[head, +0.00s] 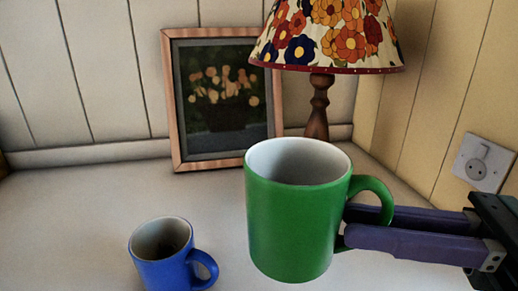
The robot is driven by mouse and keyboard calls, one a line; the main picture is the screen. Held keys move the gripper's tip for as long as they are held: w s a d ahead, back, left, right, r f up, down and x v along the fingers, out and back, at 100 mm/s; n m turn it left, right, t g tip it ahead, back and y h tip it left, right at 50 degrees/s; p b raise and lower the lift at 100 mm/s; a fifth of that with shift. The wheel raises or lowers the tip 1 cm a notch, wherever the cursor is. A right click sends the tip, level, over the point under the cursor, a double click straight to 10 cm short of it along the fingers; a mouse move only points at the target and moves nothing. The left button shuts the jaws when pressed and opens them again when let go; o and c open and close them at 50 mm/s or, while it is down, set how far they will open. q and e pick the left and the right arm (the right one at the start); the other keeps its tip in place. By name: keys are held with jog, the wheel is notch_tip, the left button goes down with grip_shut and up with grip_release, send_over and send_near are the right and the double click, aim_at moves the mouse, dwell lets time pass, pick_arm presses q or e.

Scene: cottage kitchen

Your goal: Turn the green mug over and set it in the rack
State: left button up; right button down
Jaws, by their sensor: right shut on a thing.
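The green mug (292,225) is in the middle of the head view, upright with its white inside showing at the top. Its handle points right. My right gripper (347,228) comes in from the right edge and is shut on the green mug at its handle side, with one purple finger on each side of the handle. The mug appears to be held above the white surface. No rack shows in the view. My left gripper is not in view.
A blue mug (163,258) stands upright on the white surface (70,225) at the lower left. A framed flower picture (178,110) leans at the back wall. A lamp (318,105) with a flowered shade stands behind the green mug. A socket (482,161) is on the right wall.

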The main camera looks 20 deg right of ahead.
jog(key=shift+s+a+r, duration=0.25)
jog(key=shift+s+r, duration=0.15)
jog(key=shift+s, duration=0.1)
jog(key=shift+s+a+f+p, duration=0.1)
jog(key=shift+s+p, duration=0.2)
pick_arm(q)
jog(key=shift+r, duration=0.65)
pick_arm(e)
jog(key=n+b, duration=0.1)
jog(key=n, duration=0.3)
jog(key=shift+w+f, duration=0.1)
jog(key=shift+f, duration=0.05)
jog(key=shift+n+b, duration=0.45)
jog(key=shift+n, duration=0.55)
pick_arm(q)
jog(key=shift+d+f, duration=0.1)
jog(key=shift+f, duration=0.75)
pick_arm(e)
jog(key=shift+n, duration=0.5)
